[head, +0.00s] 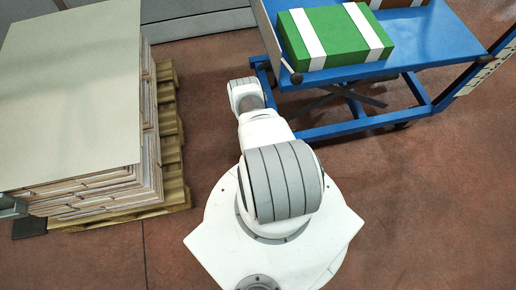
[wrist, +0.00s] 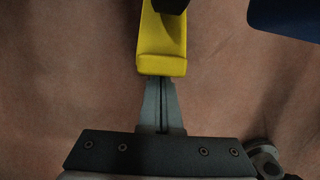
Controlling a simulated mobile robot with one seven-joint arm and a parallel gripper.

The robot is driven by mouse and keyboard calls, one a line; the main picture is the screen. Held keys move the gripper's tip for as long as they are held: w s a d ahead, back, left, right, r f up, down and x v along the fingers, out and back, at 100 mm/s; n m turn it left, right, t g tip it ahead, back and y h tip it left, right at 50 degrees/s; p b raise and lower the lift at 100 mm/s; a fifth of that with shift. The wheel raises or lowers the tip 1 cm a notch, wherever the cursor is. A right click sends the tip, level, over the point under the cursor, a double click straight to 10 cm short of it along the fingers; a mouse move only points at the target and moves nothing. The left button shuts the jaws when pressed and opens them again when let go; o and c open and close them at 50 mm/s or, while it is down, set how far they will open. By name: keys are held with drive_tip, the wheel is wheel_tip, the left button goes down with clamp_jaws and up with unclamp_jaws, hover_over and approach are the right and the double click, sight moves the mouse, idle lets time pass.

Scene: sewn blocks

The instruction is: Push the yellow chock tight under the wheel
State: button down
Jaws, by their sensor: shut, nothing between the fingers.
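The yellow chock (wrist: 161,50) lies on the floor at the top middle of the wrist view, its near end toward me. A dark rounded part (wrist: 170,5), which looks like the wheel, shows at the far end of the chock, cut off by the frame's top edge. I cannot tell whether the chock is tight against it. My gripper (wrist: 161,82) is shut and empty, with its fingertips at the chock's near end, touching or almost touching. In the head view my arm hides the chock, the gripper and this wheel.
The blue cart (head: 457,38) carries a green box (head: 323,52) with white bands; a blue part (wrist: 284,16) shows at the wrist view's top right. A pallet (head: 172,150) stacked with boards (head: 75,90) stands at the left. Reddish floor (head: 430,200) at the right is clear.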

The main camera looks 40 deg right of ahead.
drive_tip(key=a, duration=0.1)
drive_tip(key=w+a, duration=0.2)
drive_tip(key=shift+a+r, duration=0.2)
drive_tip(key=shift+a, duration=0.2)
drive_tip(key=p+v, duration=0.5)
drive_tip(key=v, duration=0.4)
drive_tip(key=shift+r+p, duration=0.3)
drive_tip(key=shift+p, duration=0.1)
